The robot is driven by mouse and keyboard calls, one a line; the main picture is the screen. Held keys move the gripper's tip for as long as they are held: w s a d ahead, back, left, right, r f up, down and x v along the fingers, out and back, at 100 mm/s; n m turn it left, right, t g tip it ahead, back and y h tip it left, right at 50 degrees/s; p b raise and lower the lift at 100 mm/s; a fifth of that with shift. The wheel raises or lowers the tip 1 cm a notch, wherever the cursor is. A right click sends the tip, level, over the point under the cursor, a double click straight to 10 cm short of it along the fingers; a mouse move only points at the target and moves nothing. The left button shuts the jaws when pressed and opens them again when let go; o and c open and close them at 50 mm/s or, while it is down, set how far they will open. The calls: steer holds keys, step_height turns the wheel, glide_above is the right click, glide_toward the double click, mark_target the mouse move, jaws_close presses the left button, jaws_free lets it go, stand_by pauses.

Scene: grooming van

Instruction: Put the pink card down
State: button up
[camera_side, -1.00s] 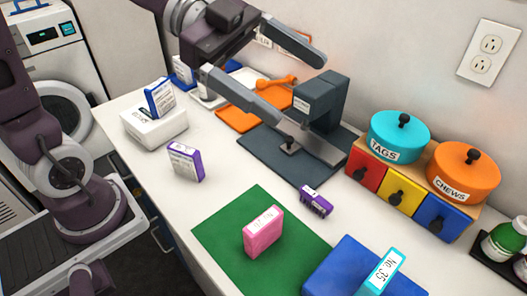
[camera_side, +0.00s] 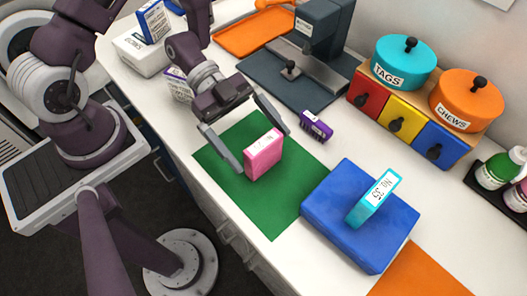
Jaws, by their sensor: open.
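The pink card (camera_side: 262,158) is a thick block with a white label along its top, standing upright on the green mat (camera_side: 225,155). My gripper (camera_side: 259,148) is open at the card, with one finger to its left and the other to its right. Gaps seem to show beside the card; I cannot tell whether either finger touches it. The mat's back part is partly hidden by my gripper.
A blue block (camera_side: 335,220) with a teal card (camera_side: 374,198) on it stands right of the mat. A small purple block (camera_side: 316,126) lies behind the mat. A dark grey stand (camera_side: 325,35), coloured drawers (camera_side: 397,118) and a white box (camera_side: 140,50) stand farther back.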

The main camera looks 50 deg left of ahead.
mark_target(268, 161)
steer(key=shift+d+f, duration=0.2)
steer(key=shift+f, duration=0.95)
steer(key=x, duration=0.4)
steer(key=shift+d, duration=0.3)
steer(key=c, duration=1.6)
step_height(268, 161, up, 10)
steer(key=shift+w, duration=0.4)
steer(key=w+a+r+n+t+y, duration=0.3)
steer(key=w+n+t, duration=0.3)
steer(key=w, duration=0.3)
steer(key=w+a+r+n+t+y, duration=0.35)
steer(key=w+n+t, duration=0.2)
steer(key=w, duration=0.45)
steer(key=w+a+r+n+t+y, duration=0.1)
steer(key=w+a+r+n+y, duration=0.15)
steer(key=a, duration=0.45)
steer(key=w+a+r+n+t+y, duration=0.1)
steer(key=w+a+r+n+y, duration=0.1)
steer(key=a+n+y, duration=0.35)
steer(key=s+a+f+m+h, duration=0.2)
steer(key=s+a+m+h, duration=0.2)
steer(key=s, duration=0.3)
steer(key=shift+s+a+m+g+h, duration=0.2)
steer(key=shift+a+m+g+h, duration=0.15)
steer(key=shift+m+h, duration=0.15)
steer(key=shift+f, duration=0.1)
